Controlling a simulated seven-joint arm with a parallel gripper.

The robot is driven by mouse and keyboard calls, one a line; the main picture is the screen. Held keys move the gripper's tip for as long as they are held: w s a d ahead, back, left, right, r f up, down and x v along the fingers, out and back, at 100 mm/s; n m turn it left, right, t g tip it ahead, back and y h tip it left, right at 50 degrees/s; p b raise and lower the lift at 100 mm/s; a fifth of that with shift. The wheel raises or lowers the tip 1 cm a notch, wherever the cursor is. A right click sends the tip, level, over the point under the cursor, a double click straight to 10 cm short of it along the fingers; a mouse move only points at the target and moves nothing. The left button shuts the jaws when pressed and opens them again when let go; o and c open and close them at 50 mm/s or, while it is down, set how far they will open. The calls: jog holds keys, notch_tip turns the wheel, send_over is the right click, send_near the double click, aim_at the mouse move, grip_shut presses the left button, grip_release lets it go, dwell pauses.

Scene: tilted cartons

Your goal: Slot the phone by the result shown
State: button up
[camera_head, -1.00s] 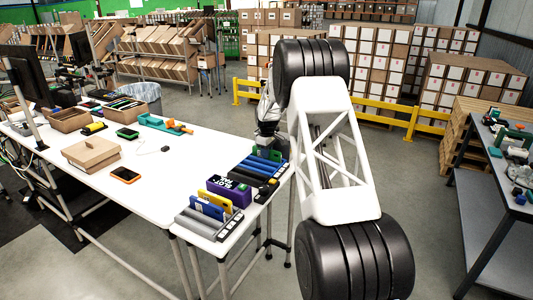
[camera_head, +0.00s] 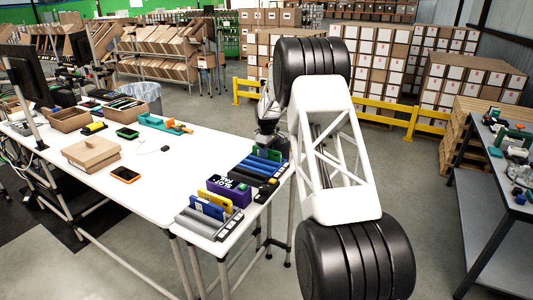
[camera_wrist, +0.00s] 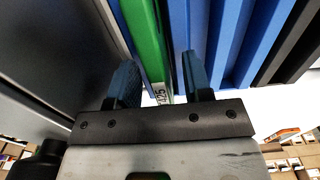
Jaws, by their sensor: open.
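An orange-edged phone with a dark screen (camera_head: 125,174) lies flat on the white table; any result on it is too small to read. Slotted racks stand at the table's right end: a near grey rack (camera_head: 199,226) with blue and yellow upright pieces, and a far rack (camera_head: 252,181) with blue and green pieces. My gripper (camera_wrist: 159,60) is open in the wrist view, its dark blue fingers on either side of a green upright piece (camera_wrist: 147,35) with a small numbered label. I cannot tell whether they touch it. In the head view my arm mostly hides the gripper.
A purple box with white lettering (camera_head: 238,193) stands between the racks. Blue panels (camera_wrist: 235,40) stand close right of my gripper. The table's near middle is clear.

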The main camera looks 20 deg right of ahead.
jog(key=shift+r, duration=3.55)
notch_tip(320, 180, up, 7)
